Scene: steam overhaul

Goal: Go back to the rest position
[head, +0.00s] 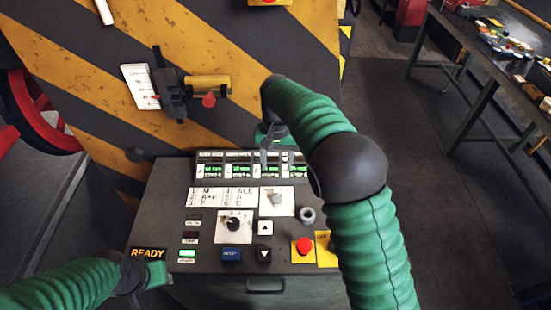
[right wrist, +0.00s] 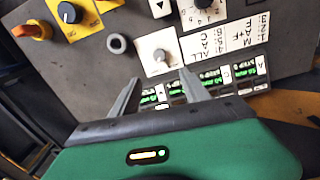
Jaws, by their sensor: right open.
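My right gripper (head: 272,152) hangs over the back of the control panel (head: 170,208), in front of the green-lit display row (head: 212,170). In the right wrist view my right gripper (right wrist: 154,90) has its two fingers apart with nothing between them. The white knob (right wrist: 160,57) lies beyond the fingertips in that view. My left arm comes in low at the left of the head view, and its gripper end (head: 154,273) is by the READY sign (head: 148,253). I cannot make out its fingers.
The panel carries a black knob (head: 234,223), a red emergency button (head: 303,246), a blue button (head: 231,254) and arrow buttons. Behind it stands a striped yellow-black wall (head: 110,60) with a lever (head: 168,88). A red wheel (head: 40,115) is at left. A workbench (head: 480,50) stands at right beyond open floor.

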